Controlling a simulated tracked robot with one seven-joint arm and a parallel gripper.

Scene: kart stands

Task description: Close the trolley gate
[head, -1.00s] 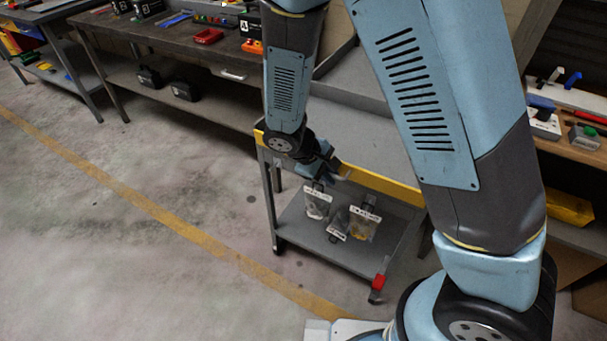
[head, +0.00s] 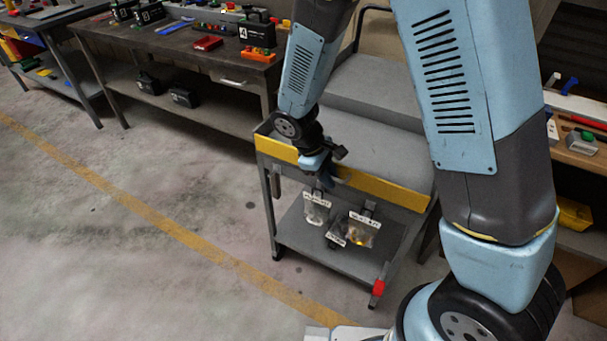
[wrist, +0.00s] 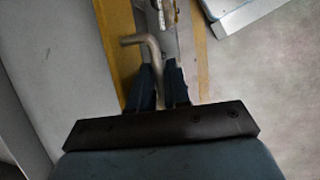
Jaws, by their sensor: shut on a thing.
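The grey trolley (head: 330,250) stands in front of me in the head view. Its gate, a yellow panel (head: 385,188), runs along the near edge of the top tray. My gripper (head: 322,183) is at the middle of this panel, partly hidden by my own wrist. In the wrist view my gripper (wrist: 161,75) is shut on a grey metal latch with a bent handle (wrist: 150,55). I cannot tell from these views whether the gate is fully shut.
Labelled bags (head: 362,230) hang below the gate, above the lower shelf. A workbench (head: 180,45) with tools stands behind on the left, another bench (head: 580,140) on the right. The floor (head: 110,250) left of the trolley is clear.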

